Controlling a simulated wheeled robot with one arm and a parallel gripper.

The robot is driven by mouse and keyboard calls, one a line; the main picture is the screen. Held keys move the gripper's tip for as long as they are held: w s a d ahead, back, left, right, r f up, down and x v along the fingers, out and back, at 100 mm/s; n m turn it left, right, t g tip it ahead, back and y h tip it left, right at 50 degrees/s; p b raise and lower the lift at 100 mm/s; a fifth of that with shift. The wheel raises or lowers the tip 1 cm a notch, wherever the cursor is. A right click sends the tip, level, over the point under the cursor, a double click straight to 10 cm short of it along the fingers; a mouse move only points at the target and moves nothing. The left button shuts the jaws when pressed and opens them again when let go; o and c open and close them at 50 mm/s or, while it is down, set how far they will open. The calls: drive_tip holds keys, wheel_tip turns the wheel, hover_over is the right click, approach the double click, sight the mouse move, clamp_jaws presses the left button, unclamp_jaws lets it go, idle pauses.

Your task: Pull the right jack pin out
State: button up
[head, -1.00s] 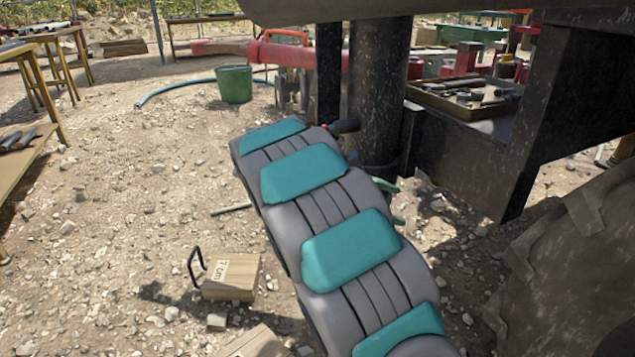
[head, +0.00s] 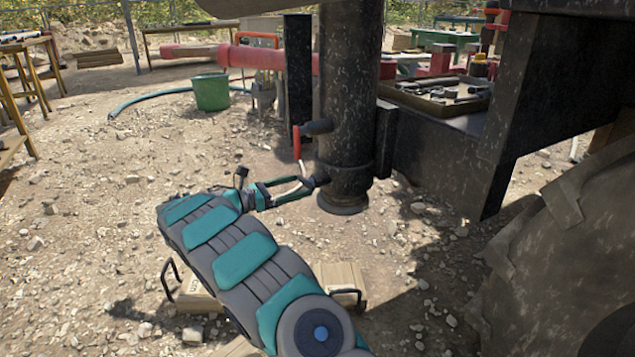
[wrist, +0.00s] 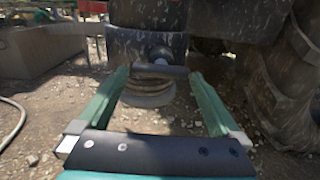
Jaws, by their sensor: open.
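The jack leg is a thick black column (head: 349,100) with a round foot (head: 343,205) near the gravel. A pin with a dark crossbar handle (wrist: 160,71) shows in the wrist view, sticking out towards me from a dark plate. In the head view a dark stub (head: 320,177) on the column's left side seems to be this pin. My gripper (head: 304,184) is open at the column's left side. In the wrist view the crossbar lies between the green fingertips (wrist: 158,76), with gaps on both sides. How deep the pin sits is hidden.
A large tyre (head: 570,255) stands at right. Wooden blocks (head: 341,277) lie beneath my arm. A green bucket (head: 212,92) is behind; open gravel lies left.

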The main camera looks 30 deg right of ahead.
sight(316, 181)
drive_tip(key=d, duration=0.6)
drive_tip(key=shift+d+b, duration=0.35)
drive_tip(key=shift+c, duration=0.2)
clamp_jaws()
